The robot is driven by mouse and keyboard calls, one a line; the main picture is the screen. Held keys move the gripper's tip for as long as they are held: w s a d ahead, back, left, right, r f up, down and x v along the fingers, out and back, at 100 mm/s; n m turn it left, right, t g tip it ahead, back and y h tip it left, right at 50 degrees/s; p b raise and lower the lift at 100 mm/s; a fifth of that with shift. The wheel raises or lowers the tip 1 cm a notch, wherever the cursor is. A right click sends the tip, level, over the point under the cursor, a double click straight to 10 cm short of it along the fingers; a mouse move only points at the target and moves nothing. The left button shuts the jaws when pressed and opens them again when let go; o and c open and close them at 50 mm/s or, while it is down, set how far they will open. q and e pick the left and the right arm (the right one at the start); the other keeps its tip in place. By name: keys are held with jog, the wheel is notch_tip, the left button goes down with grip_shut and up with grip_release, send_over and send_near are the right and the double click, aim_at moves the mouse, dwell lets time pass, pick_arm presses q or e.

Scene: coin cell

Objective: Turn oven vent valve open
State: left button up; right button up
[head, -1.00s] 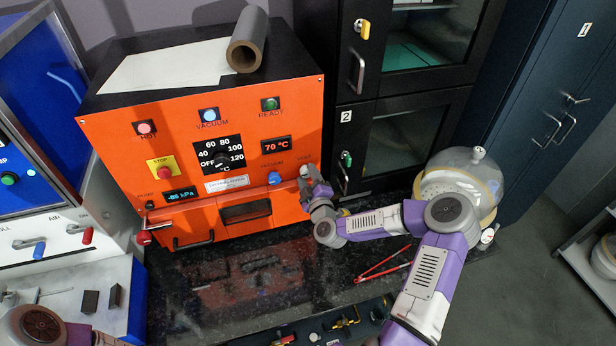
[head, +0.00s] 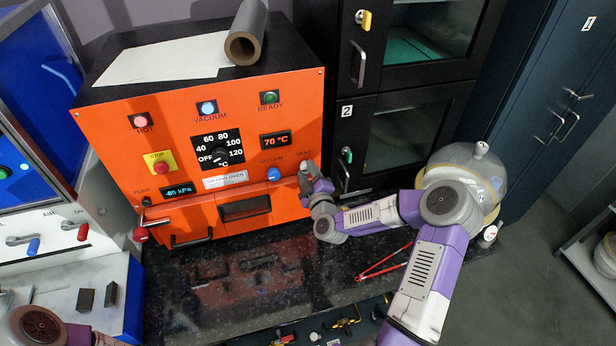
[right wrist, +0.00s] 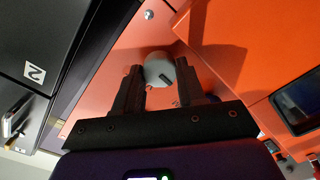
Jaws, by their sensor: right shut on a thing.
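The orange oven (head: 280,110) stands at the back left of the bench. Its vent valve is a round whitish knob (right wrist: 158,68) with a short dark mark, on the right side of the oven front under the VENT label. My right gripper (right wrist: 159,74) is shut on this knob, one dark finger on each side. In the head view my right gripper (head: 306,174) is at the oven's right front edge and hides much of the knob. The knob's mark sits slantwise in the wrist view. My left gripper is out of view; only part of my left arm shows.
The blue vacuum knob (head: 273,174) is just left of the vent valve. A black cabinet (head: 380,105) stands close on the right. Red tongs (head: 384,264) and a glass dome (head: 462,170) are on the dark bench. The bench before the oven is clear.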

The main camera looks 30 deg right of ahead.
jog(key=m+b, duration=0.4)
jog(key=b, duration=0.4)
jog(key=shift+f+m, duration=0.15)
jog(key=shift+m, duration=0.25)
jog(key=m+b, duration=0.9)
jog(key=b, duration=0.1)
jog(key=shift+d+m+b, duration=0.1)
jog(key=shift+m+b, duration=1.7)
jog(key=shift+b, duration=0.2)
jog(key=o, duration=0.8)
jog(key=shift+s, duration=0.1)
